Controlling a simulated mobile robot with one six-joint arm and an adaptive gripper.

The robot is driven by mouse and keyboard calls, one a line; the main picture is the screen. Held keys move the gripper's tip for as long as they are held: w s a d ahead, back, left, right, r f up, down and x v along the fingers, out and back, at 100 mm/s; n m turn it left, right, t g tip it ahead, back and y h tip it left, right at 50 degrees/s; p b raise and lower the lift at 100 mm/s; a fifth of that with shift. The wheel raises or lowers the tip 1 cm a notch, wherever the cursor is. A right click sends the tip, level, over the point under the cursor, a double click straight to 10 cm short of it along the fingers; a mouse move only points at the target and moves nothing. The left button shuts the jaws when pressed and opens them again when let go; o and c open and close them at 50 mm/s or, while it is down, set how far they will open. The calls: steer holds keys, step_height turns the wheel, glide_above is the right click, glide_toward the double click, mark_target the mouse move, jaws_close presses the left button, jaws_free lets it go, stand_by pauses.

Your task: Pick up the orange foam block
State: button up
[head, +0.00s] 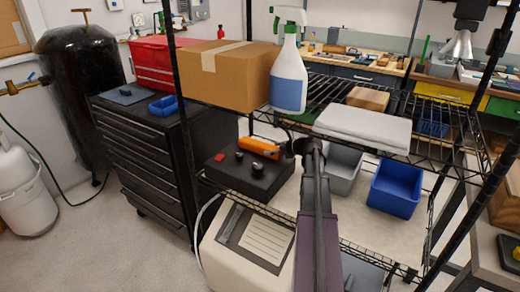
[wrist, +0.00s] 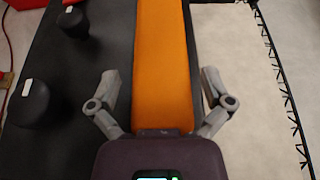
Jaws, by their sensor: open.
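The orange foam block (head: 259,148) lies on a black slab-like base (head: 240,178) on the middle shelf. In the wrist view the orange block (wrist: 161,60) is long and runs from the top edge down to my palm, with its near end hidden or out of sight there. My gripper (wrist: 158,88) is open, with one finger on each side of the block and a gap visible on both sides. In the head view my gripper (head: 299,148) is at the block's right end, and my arm hides part of the shelf.
Black knobs (wrist: 28,103) stand on the base left of the block. A grey bin (head: 343,170) and a blue bin (head: 396,189) sit to the right. Above are the upper wire shelf, a cardboard box (head: 225,78), a spray bottle (head: 288,85) and a white package (head: 363,128).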

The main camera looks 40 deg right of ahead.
steer(key=c, duration=1.1)
steer(key=shift+r, duration=0.25)
step_height(320, 180, up, 10)
steer(key=p, duration=1)
steer(key=shift+f, duration=0.25)
